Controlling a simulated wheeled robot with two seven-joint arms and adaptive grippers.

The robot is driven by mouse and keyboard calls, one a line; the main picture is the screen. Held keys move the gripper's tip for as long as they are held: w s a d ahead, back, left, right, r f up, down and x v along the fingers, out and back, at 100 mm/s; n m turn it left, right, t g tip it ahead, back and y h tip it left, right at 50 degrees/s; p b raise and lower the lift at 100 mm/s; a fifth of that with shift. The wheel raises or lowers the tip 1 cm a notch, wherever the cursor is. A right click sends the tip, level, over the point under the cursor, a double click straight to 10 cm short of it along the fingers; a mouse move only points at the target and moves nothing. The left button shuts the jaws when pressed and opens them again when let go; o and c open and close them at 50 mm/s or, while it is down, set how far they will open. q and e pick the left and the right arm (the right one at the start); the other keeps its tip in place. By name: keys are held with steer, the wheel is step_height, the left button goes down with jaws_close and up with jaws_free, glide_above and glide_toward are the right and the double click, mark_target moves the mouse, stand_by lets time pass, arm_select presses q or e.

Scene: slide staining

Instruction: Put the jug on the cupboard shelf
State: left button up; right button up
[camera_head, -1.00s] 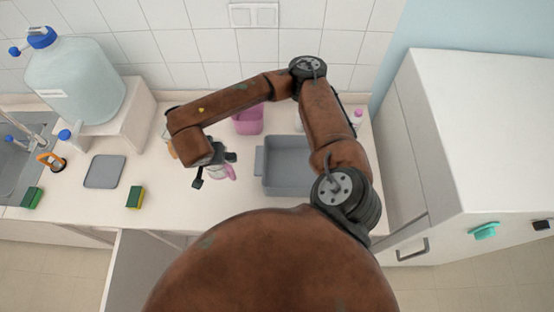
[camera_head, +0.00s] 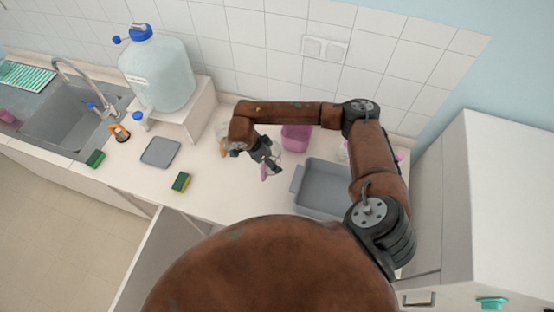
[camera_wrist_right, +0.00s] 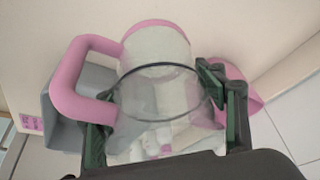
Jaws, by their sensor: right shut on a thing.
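The jug is clear with a pink handle and a pink edge; in the right wrist view (camera_wrist_right: 158,90) it fills the space between my fingers, its handle on the left. My right gripper (camera_wrist_right: 165,125) is shut on it. In the head view my right gripper (camera_head: 266,160) is over the counter, and only the jug's pink handle (camera_head: 265,173) and a bit of clear wall show. I cannot tell whether the jug touches the counter. A white cabinet (camera_head: 500,190) stands at the right, and a panel (camera_head: 150,262) stands out below the counter front. No shelf inside is visible. My left gripper is not in view.
A grey tray (camera_head: 298,180) lies right of the gripper, with a pink container (camera_head: 296,138) behind. Left are a grey plate (camera_head: 160,152), sponges (camera_head: 181,182), a big water bottle (camera_head: 158,72) on a white stand (camera_head: 203,108), and a sink (camera_head: 68,118). The counter front is mostly clear.

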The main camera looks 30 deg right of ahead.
mark_target(274, 158)
steer(key=f, duration=0.1)
steer(key=w+d+f, duration=0.1)
steer(key=w+d+f+p, duration=0.1)
steer(key=f, duration=0.1)
steer(key=shift+w+f, duration=0.1)
steer(key=shift+w, duration=0.15)
steer(key=shift+w+d+f, duration=0.25)
steer(key=shift+f, duration=0.2)
step_height(274, 158, down, 3)
steer(key=shift+w+d+p, duration=0.1)
steer(key=shift+w+p, duration=0.05)
steer(key=shift+p, duration=0.85)
steer(key=shift+f, duration=0.2)
steer(key=shift+f, duration=0.1)
steer(key=o, duration=1.1)
steer(key=shift+f, duration=0.1)
steer(key=o, duration=0.5)
steer(key=shift+o, duration=0.2)
